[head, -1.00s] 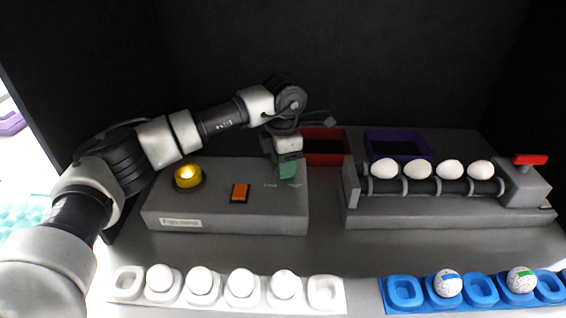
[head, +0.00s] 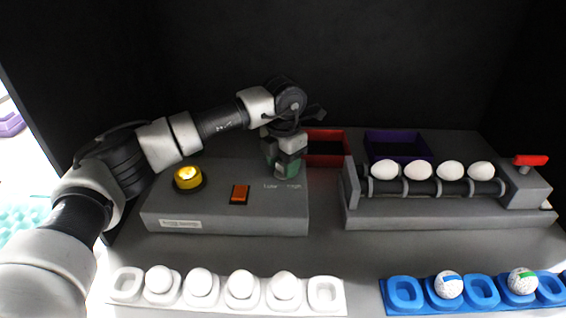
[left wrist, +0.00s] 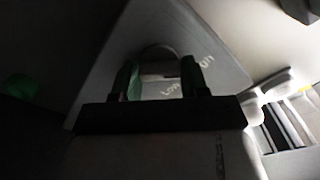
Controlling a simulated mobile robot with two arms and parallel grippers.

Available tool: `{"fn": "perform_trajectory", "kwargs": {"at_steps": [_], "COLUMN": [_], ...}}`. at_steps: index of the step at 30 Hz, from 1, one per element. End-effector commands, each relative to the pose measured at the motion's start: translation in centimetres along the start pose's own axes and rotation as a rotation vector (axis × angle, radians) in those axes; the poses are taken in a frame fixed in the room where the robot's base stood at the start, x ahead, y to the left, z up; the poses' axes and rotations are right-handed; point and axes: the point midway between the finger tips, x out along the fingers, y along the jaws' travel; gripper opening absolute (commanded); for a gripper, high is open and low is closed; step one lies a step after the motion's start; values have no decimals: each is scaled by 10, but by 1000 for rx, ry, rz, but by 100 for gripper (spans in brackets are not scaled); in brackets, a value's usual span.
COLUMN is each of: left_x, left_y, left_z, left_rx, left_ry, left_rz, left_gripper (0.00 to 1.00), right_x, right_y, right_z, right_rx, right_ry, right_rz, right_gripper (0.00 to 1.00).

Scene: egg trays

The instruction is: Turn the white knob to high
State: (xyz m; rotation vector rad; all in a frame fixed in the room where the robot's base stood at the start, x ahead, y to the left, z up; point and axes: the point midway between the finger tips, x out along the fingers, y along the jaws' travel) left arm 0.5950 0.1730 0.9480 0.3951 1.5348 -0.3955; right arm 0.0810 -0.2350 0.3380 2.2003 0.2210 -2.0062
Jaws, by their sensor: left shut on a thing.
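My left gripper (head: 285,168) points down over the right part of the grey control box (head: 240,222). It is shut on the white knob, which it hides in the head view. In the left wrist view the pale knob (left wrist: 160,88) shows dimly between the two green fingers (left wrist: 158,78), with printed lettering beside it. In the head view the labels, partly legible, lie just in front of the gripper. Which way the knob points cannot be made out. My right gripper is not in view.
The box also carries a yellow button (head: 187,177) and an orange switch (head: 240,193). An egg roller (head: 435,187) with a red handle (head: 530,160) stands right. Red (head: 325,135) and purple (head: 397,137) bins stand behind. White (head: 325,294) and blue (head: 405,292) egg trays lie in front.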

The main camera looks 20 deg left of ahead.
Motion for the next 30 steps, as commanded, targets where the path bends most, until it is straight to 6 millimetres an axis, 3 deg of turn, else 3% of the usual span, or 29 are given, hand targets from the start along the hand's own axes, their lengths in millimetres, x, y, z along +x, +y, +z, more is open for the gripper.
{"fn": "perform_trajectory", "kwargs": {"at_steps": [6,7,12,22,30], "left_x": [-2,-2,-1,-6,-54], "left_y": [1,1,0,0,0], "left_z": [0,0,0,0,1], "left_rx": [-1,-1,0,1,1], "left_ry": [-3,-3,-2,-2,-5], "left_rz": [2,2,1,1,1], "left_gripper": [21,48,70,70,70], "right_x": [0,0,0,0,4], "right_y": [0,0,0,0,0], "right_z": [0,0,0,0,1], "right_rx": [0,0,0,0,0], "right_ry": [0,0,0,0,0], "right_rz": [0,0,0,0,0], "right_gripper": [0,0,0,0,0]}}
